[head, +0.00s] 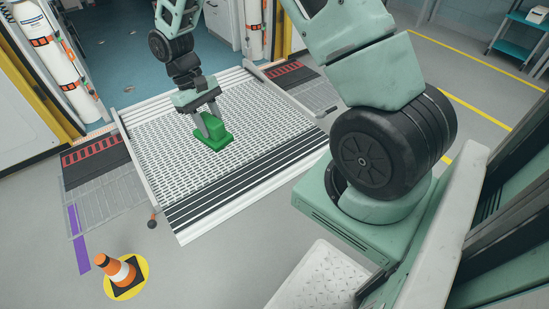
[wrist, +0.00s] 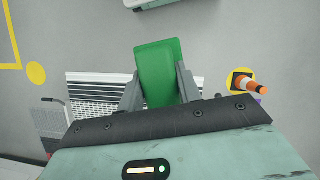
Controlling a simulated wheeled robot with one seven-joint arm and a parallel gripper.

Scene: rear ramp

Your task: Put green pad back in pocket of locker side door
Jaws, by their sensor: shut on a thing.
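The green pad (head: 214,131) is held in my gripper (head: 209,116) over the metal ramp in the head view. The pad also shows in the wrist view (wrist: 160,72), between the two grey fingers of my gripper (wrist: 159,88). The fingers are shut on it from both sides. In the head view the pad appears above the ramp surface, but its exact height cannot be told. I cannot make out the locker side door or its pocket in either view.
The ramp (head: 165,160) has a perforated deck and raised side rails. White cylinders (head: 50,40) stand at the upper left. A teal shelf (head: 517,42) is at the far right.

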